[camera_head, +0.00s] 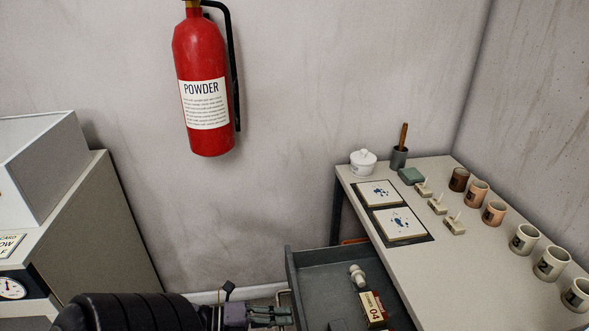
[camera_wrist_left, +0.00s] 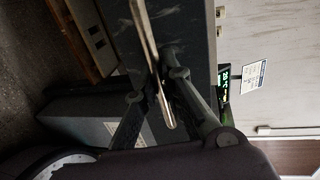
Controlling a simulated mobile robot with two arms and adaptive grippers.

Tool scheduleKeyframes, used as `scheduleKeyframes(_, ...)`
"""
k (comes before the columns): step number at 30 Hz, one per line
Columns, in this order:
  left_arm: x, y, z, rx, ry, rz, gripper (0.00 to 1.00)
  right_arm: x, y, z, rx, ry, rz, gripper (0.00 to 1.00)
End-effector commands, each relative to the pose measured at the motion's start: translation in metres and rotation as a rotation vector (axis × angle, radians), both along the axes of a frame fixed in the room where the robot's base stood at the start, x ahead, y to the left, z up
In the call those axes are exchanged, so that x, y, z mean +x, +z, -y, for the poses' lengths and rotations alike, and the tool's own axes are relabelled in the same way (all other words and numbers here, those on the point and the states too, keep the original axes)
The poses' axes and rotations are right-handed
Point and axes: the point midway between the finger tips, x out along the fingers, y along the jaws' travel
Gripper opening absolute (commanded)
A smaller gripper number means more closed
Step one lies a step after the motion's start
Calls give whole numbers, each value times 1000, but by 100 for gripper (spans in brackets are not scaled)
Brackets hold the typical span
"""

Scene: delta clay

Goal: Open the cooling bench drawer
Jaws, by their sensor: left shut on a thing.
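The cooling bench (camera_head: 455,255) stands at the right. Its grey drawer (camera_head: 318,262) is pulled out on the bench's left side, and its inside shows. My left gripper (camera_head: 278,314) is at the drawer's front, low in the head view. In the left wrist view the left gripper (camera_wrist_left: 163,84) is shut on the metal bar handle (camera_wrist_left: 146,32), which runs along the dark drawer front (camera_wrist_left: 190,35). The drawer's near end is cut off by the picture's lower edge. My right gripper is in neither view.
In the drawer lie a pale knobbed piece (camera_head: 357,275) and a box marked 04 (camera_head: 372,308). The bench top holds several cups (camera_head: 524,240), two tiles (camera_head: 399,224) and a lidded white pot (camera_head: 363,162). A red fire extinguisher (camera_head: 202,75) hangs on the wall.

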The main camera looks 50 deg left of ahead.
Motion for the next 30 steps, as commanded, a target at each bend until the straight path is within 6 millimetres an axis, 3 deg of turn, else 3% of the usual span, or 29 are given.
scheduleKeyframes(14,-4,-1,-3,1,1,-1,0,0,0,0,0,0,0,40)
scheduleKeyframes(15,-4,-1,-3,1,1,-1,11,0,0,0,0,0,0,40)
scheduleKeyframes(23,-4,0,-2,0,0,0,29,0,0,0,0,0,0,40)
scheduleKeyframes(30,-4,0,-2,0,0,0,30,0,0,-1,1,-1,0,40)
